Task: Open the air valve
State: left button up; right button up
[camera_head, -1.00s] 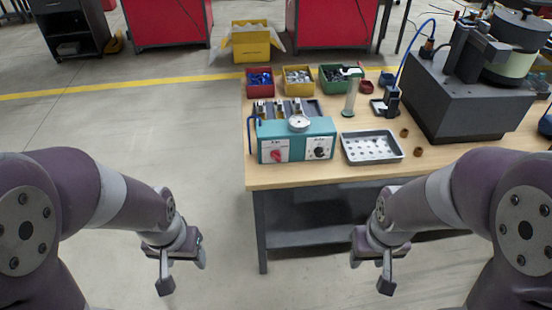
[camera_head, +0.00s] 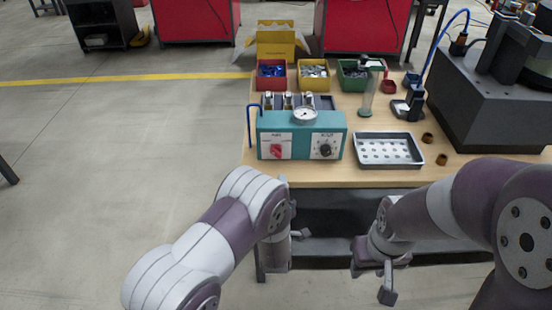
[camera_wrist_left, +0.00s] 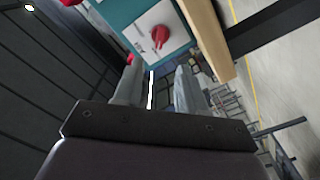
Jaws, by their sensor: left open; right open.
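A teal control box (camera_head: 318,140) stands at the front left of the table. On its white left panel is a red valve knob (camera_head: 276,151); a black dial (camera_head: 325,150) is on the right. My left gripper (camera_head: 300,235) is below the table's front edge, apart from the box and partly hidden by its own arm. In the left wrist view my left gripper (camera_wrist_left: 156,82) is open and empty, and the red knob (camera_wrist_left: 160,36) shows beyond its fingers near the top. My right gripper (camera_head: 377,280) is open and empty, low in front of the table.
A grey perforated tray (camera_head: 389,165) lies right of the box. Red (camera_head: 271,86), yellow (camera_head: 312,88) and green bins (camera_head: 350,88) stand behind it. A dark bowl feeder base (camera_head: 490,105) fills the table's right. The table's front edge (camera_head: 350,183) lies between my grippers and the box.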

aim_at(276, 155)
pick_arm(q)
jog(key=w, duration=1.1)
jog(key=shift+w, duration=0.25)
jog(key=shift+c, duration=0.3)
grip_shut()
